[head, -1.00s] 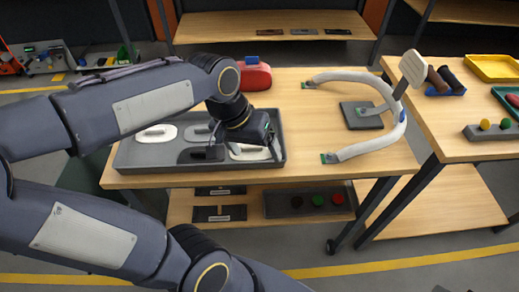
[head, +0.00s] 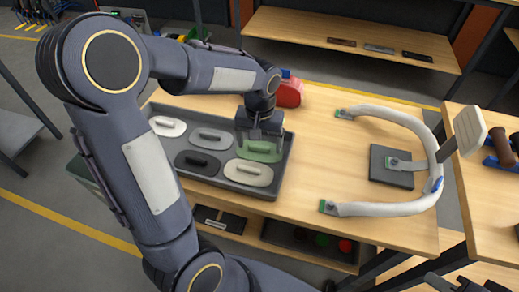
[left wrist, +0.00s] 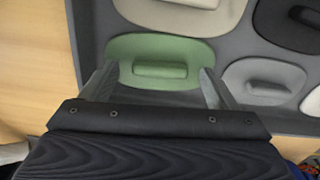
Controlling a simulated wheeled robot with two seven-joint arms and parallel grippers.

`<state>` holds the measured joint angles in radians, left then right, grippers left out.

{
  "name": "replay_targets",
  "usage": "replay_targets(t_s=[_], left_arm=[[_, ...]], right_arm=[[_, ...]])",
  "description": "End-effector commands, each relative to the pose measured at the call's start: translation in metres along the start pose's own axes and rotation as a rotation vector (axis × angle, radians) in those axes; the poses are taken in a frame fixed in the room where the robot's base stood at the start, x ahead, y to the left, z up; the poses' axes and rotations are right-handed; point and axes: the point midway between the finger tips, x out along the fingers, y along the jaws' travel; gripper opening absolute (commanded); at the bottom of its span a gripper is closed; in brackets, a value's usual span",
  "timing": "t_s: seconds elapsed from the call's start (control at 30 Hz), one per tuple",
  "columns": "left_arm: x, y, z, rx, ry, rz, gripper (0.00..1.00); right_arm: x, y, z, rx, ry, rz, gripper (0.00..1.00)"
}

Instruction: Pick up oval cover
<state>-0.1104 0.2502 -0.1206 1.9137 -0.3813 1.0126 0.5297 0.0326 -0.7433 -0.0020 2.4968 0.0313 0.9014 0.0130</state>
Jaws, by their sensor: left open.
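Several oval covers with raised handles lie in a grey tray (head: 283,160): white (head: 167,126), grey (head: 211,139), black (head: 198,163), green (head: 261,151) and beige (head: 248,173). My left gripper (head: 255,135) is over the green cover at the tray's back right. In the left wrist view, the open fingers (left wrist: 157,86) stand at either side of the green cover's (left wrist: 160,46) near part, with its handle between them and clear room on both sides. They hold nothing. A dark part at the head view's bottom right may be my right gripper; its jaws cannot be made out.
A red case (head: 289,93) stands behind the tray. A curved white tube frame (head: 385,209) and a dark square pad (head: 391,167) lie to the right on the wooden table (head: 310,180). Bare tabletop lies between the tray and the frame.

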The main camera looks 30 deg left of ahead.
Motion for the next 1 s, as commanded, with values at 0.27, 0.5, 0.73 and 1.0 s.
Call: replay_targets(t_s=[0.27,0.5,0.73,1.0], left_arm=[[0.0039,0.0,-0.0002,0.0,0.002,0.001,0.82],[0.0036,0.0,-0.0002,0.0,0.002,0.001,0.52],[0.0035,0.0,-0.0002,0.0,0.002,0.001,0.34],[-0.0026,0.0001,-0.0005,0.0,0.003,0.001,0.34]], right_arm=[[0.0002,0.0001,0.0,0.0,0.0,0.0,0.3],[0.0002,0.0001,-0.0001,0.0,0.0,0.0,0.3],[0.0002,0.0001,-0.0001,0.0,0.0,0.0,0.3],[-0.0005,-0.0003,-0.0004,0.0,0.0,0.0,0.3]])
